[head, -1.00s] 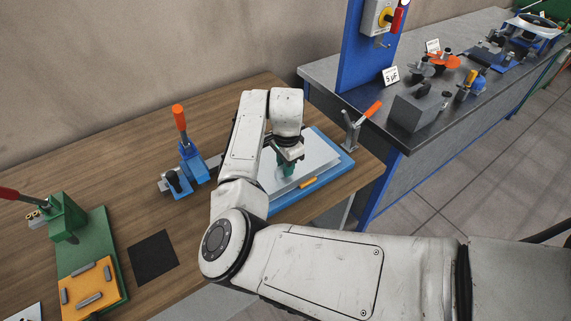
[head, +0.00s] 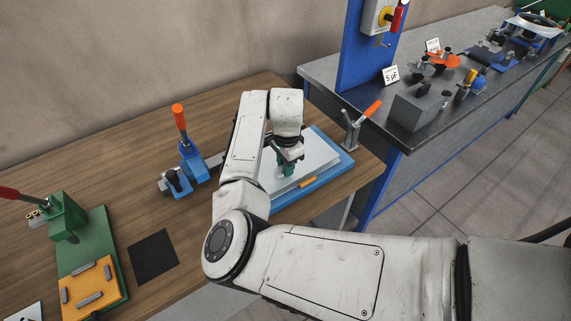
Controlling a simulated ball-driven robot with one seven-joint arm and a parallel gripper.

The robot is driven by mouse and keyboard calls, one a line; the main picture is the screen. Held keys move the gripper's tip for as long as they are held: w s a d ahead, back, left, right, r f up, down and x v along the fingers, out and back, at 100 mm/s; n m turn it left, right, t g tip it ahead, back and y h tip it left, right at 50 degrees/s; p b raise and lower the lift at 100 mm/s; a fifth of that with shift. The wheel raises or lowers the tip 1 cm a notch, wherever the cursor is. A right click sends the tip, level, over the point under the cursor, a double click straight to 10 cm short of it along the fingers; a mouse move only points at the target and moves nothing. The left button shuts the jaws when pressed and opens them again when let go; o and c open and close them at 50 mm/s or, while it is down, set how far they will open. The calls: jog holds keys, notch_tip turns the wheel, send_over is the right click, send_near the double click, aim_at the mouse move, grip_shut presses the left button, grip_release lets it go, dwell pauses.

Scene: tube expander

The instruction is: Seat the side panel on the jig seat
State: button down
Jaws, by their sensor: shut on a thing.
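The side panel (head: 312,152) is a flat light-grey plate at the right end of the wooden bench. It lies on or just above the blue jig seat (head: 333,169), whose rim shows along its front and right sides. I cannot tell whether the panel rests fully flat. My gripper (head: 286,168) points down over the panel and is shut on a green grip part on its upper face. My arm hides the panel's left part and the jig's left corner.
A toggle clamp with an orange handle (head: 365,115) stands at the jig's back right corner. A blue clamp tool (head: 188,165) is left of my arm. A green press (head: 70,225) and a black mat (head: 153,256) are further left. Bare wood lies behind them.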

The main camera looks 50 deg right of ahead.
jog(key=shift+f+b, duration=0.45)
jog(key=shift+f, duration=0.85)
dwell(1.9)
jog(key=shift+f, duration=0.1)
dwell(0.7)
jog(key=c, duration=0.9)
grip_release()
jog(key=o, duration=0.8)
jog(key=shift+o, duration=0.5)
